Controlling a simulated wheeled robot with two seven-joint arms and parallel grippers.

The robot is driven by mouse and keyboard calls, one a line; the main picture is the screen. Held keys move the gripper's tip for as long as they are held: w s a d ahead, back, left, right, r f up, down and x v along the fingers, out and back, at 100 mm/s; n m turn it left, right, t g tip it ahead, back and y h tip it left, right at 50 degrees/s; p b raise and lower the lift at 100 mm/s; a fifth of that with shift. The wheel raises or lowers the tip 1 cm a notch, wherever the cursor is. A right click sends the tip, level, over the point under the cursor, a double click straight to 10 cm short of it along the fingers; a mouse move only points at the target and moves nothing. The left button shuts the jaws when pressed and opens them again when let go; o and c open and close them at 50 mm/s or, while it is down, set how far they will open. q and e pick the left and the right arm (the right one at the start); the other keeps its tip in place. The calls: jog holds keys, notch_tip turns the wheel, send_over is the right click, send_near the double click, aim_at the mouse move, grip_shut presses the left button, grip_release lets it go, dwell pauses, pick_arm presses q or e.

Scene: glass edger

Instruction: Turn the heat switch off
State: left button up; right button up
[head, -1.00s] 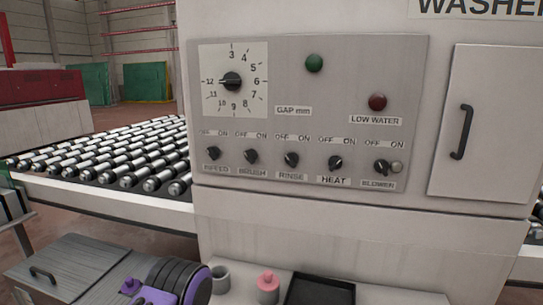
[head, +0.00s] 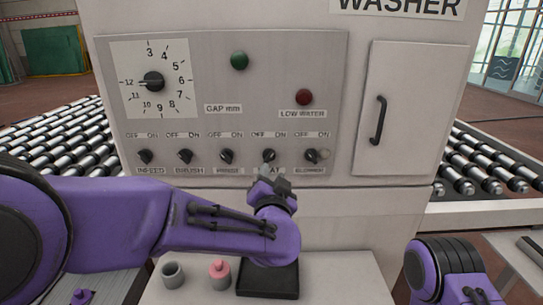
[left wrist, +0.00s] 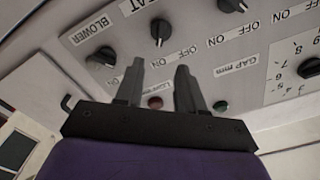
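The heat switch (head: 269,155) is a black rotary knob on the washer's grey panel, with OFF at upper left and ON at upper right. Its pointer appears to lean toward ON. It also shows in the left wrist view (left wrist: 160,30), which is roughly upside down. My left gripper (head: 267,178) is just below the knob in the head view and covers part of the HEAT label. In the left wrist view its two fingers (left wrist: 160,70) are apart with nothing between them, and the knob is beyond the tips. My right arm shows at lower right; its gripper is not visible.
The blower knob (head: 312,155) is close on the right and the rinse knob (head: 227,156) close on the left. A cabinet door with a black handle (head: 378,120) is further right. A black tray (head: 268,282) and a pink item (head: 220,275) sit on the ledge below.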

aim_at(271, 157)
pick_arm(q)
jog(key=w+p, duration=0.1)
jog(key=w, duration=0.3)
jog(key=w+p, duration=0.1)
jog(key=w, duration=0.4)
jog(key=shift+w+a+f, duration=0.15)
jog(key=shift+w+f, duration=0.05)
jog(key=shift+w, duration=0.1)
grip_shut()
